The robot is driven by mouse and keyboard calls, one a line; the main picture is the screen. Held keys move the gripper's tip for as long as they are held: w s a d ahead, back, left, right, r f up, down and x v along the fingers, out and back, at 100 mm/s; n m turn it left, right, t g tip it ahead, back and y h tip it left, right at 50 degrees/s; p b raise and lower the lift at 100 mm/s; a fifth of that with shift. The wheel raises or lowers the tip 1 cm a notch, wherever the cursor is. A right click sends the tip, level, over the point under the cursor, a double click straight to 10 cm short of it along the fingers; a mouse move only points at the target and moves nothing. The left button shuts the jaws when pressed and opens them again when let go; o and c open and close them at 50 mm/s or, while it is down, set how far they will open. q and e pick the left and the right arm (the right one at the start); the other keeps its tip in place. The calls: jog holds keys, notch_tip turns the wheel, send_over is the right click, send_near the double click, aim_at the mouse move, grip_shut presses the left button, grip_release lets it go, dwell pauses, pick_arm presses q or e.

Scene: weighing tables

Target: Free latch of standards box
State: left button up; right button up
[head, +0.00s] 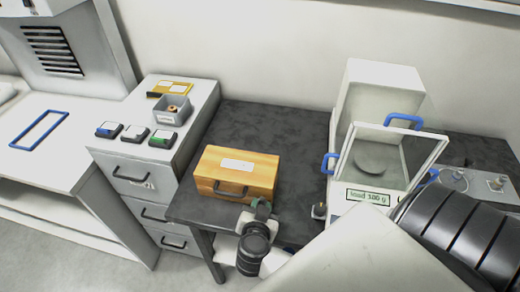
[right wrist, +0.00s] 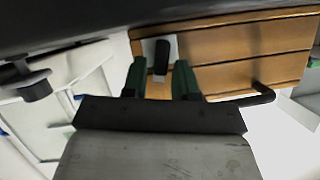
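The standards box (head: 208,171) is a closed wooden box with a white label on its lid and a dark handle on its front. It stands at the left front of the dark table. In the right wrist view, its wooden front (right wrist: 240,45) carries a dark latch (right wrist: 161,56) on a pale metal plate. My right gripper (head: 262,205) is at the box's front right corner. In the right wrist view, its two green fingers (right wrist: 159,78) are apart, one on each side of the latch; contact cannot be told. My left gripper is not in view.
A balance with a glass shield (head: 393,155) and a "load 100 g" display stands to the right. A small weight (head: 319,210) is near its front. A drawer cabinet (head: 130,167) at left bears a grey bin (head: 172,110) and small cases. Dark tabletop (head: 290,135) is clear behind the box.

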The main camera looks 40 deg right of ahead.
grip_shut()
jog(key=shift+s+m+t+p, duration=0.15)
jog(key=shift+m+t+p, duration=0.15)
jog(key=shift+m+p, duration=0.3)
jog(key=shift+d+m+y+p, duration=0.1)
jog(key=shift+m+y+p, duration=0.2)
jog(key=shift+s+d+f+m+t+y, duration=0.1)
jog(key=shift+f+m+t+y, duration=0.05)
jog(key=shift+m+t, duration=0.35)
jog(key=shift+s+f+m+t+y, duration=0.15)
jog(key=shift+m+t, duration=0.25)
jog(key=shift+m, duration=0.2)
jog(key=shift+w, duration=0.1)
jog(key=shift+o, duration=1.4)
grip_release()
